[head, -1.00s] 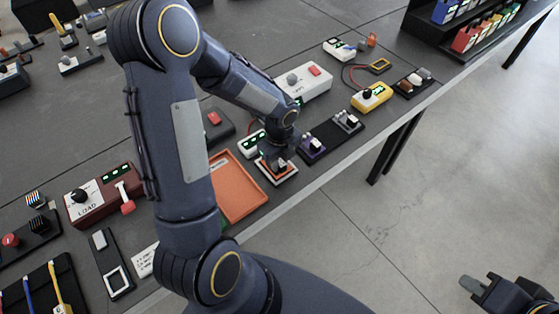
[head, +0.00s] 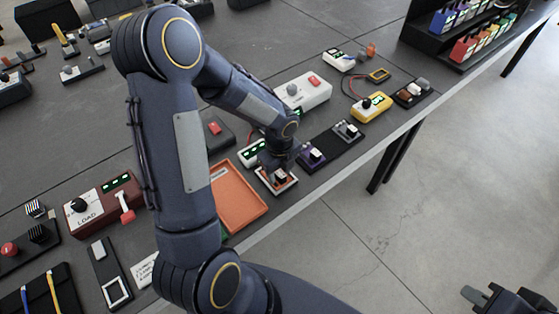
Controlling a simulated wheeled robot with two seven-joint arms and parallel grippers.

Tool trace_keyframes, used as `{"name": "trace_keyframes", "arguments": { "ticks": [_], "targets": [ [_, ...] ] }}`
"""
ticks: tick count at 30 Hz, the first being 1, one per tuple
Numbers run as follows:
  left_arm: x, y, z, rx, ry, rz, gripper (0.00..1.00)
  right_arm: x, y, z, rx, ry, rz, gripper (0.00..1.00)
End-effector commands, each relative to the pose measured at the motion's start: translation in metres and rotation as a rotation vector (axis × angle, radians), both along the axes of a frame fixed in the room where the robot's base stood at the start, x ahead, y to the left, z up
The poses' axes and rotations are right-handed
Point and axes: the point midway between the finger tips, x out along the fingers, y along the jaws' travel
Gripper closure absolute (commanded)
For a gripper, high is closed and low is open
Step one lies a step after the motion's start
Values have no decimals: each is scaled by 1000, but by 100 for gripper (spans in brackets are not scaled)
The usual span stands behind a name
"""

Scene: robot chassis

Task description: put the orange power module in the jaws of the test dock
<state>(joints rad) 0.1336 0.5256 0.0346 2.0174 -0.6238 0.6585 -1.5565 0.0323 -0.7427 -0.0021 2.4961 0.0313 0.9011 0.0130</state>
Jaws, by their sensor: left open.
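The orange power module seems to be the small orange piece with a dark block (head: 280,178), seated in a pale-rimmed holder that looks like the test dock (head: 292,184). Their exact fit is too small to tell. My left gripper (head: 277,164) is open, just above and behind the dark block. The arm and wrist hide part of the fingers, and I cannot tell whether they touch the module. My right gripper (head: 476,296) is at the bottom right corner, over the floor and away from the bench; its jaws are only partly in view.
An orange tray (head: 238,198) lies left of the dock. A white meter (head: 254,151) stands close behind. The bench's front edge is near.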

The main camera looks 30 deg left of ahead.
Motion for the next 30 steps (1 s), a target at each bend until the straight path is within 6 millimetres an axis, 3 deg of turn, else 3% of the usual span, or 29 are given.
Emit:
{"name": "trace_keyframes", "arguments": {
  "ticks": [12, 22, 26, 30],
  "targets": [
    [1, 0, 84, 0, -6, 0, 59, 0, 0, 2, 0, 0, 0, 100],
    [-4, 0, 122, -7, -13, 50, 59, 0, 0, 3, 0, 0, 0, 100],
    [-29, 2, 148, -51, -63, 328, 59, 0, 0, 3, 0, 0, 0, 100],
    [-77, -4, 179, -188, -124, 857, 59, 0, 0, 3, 0, 0, 0, 100]
  ]
}}
